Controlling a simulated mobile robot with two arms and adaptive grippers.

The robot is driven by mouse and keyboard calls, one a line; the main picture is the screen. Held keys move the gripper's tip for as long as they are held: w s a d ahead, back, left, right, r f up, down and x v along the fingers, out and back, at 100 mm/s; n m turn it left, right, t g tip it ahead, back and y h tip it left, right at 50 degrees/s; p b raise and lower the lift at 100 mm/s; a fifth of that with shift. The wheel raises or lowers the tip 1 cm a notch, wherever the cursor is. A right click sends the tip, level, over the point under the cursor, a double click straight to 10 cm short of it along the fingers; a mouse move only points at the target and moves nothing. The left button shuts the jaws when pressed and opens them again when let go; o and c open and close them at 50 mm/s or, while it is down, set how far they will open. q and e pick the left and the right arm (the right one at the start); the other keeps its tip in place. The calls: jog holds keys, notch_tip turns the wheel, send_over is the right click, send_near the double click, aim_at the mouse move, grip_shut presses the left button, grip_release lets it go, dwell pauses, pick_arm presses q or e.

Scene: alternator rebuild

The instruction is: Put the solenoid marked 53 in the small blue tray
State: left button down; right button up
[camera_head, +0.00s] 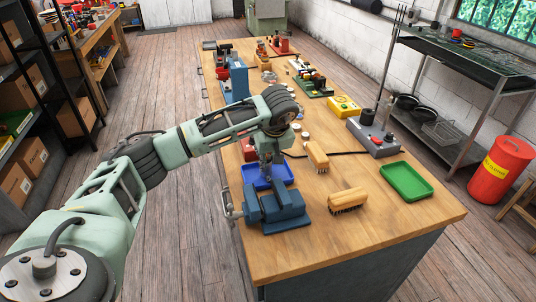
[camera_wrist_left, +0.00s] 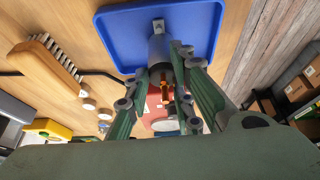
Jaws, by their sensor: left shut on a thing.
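My left gripper (camera_head: 267,160) is above the small blue tray (camera_head: 285,175) and pointing down. In the left wrist view the gripper (camera_wrist_left: 165,75) is shut on a grey cylindrical solenoid (camera_wrist_left: 158,52) with copper-coloured terminals. The blue tray, also in the left wrist view (camera_wrist_left: 115,32), lies behind the far end of the solenoid. I cannot tell whether the solenoid touches the tray. No number on it can be read. My right gripper is in neither view.
A blue vise (camera_head: 275,207) stands just in front of the tray. Wooden brushes (camera_head: 348,200) (camera_head: 317,155) lie to its right. A green tray (camera_head: 405,181) is at the right edge of the bench. A grey control box (camera_head: 373,138) stands behind that tray.

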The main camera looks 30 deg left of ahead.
pick_arm(q)
jog(key=c, duration=2)
grip_release()
jog(key=shift+f, duration=0.15)
jog(key=o, duration=0.4)
jog(key=shift+o, duration=0.4)
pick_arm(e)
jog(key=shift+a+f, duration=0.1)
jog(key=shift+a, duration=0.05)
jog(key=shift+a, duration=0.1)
pick_arm(q)
jog(key=shift+r, duration=0.3)
jog(key=b+v, duration=0.1)
jog(key=v, duration=1.1)
jog(key=shift+b, duration=0.4)
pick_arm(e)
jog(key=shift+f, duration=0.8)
pick_arm(q)
jog(key=shift+f, duration=0.25)
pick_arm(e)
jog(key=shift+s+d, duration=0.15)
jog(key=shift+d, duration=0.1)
